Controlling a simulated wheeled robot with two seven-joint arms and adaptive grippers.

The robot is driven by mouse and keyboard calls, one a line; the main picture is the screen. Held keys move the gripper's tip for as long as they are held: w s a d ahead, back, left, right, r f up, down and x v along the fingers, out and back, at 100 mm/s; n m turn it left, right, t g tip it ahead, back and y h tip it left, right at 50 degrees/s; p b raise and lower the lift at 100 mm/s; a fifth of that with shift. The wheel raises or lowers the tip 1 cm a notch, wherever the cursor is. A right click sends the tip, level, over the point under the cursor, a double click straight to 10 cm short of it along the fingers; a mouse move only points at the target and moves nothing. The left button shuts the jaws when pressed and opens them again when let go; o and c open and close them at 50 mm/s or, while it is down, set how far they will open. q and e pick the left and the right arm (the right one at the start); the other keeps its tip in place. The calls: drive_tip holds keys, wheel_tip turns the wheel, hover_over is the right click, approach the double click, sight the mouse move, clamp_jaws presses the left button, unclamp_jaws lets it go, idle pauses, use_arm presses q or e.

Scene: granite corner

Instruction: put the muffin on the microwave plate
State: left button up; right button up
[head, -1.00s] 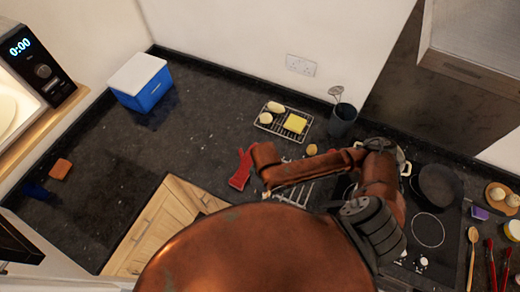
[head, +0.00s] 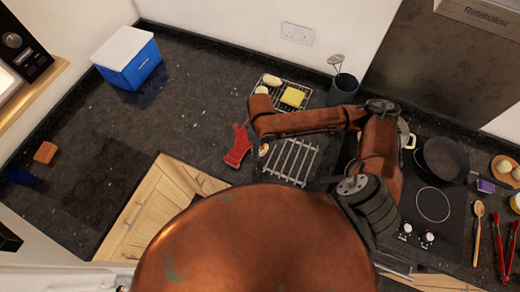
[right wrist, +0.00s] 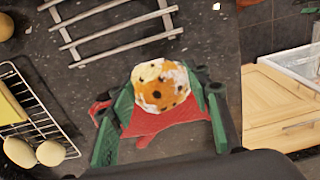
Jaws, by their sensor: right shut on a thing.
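The muffin (right wrist: 160,85), pale and orange with dark spots, is between the green-edged fingers of my right gripper (right wrist: 158,92). The gripper is shut on it. In the head view my right gripper (head: 262,152) is beside the red mitt-like item, and only a small part of the muffin shows. The microwave (head: 24,42) is at the upper left, cut by the frame edge. A strip of its pale interior shows, but I cannot make out the plate. My left gripper is not in view.
The red mitt-like item (head: 238,147) lies on the dark counter. A slatted rack (head: 291,160) and a wire rack with food (head: 276,82) are nearby. A blue box with a white lid (head: 128,58) stands at the back left. The counter's left middle is mostly clear.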

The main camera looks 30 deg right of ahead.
drive_tip(key=w+f, duration=0.1)
drive_tip(key=f, duration=0.1)
drive_tip(key=w+d+f, duration=0.1)
drive_tip(key=w+f, duration=0.1)
drive_tip(key=shift+d, duration=0.15)
drive_tip(key=shift+s+f+p, duration=0.1)
drive_tip(key=shift+f+p, duration=0.2)
drive_tip(key=shift+f, duration=1.2)
drive_tip(key=o, duration=0.6)
drive_tip(key=shift+o, duration=0.2)
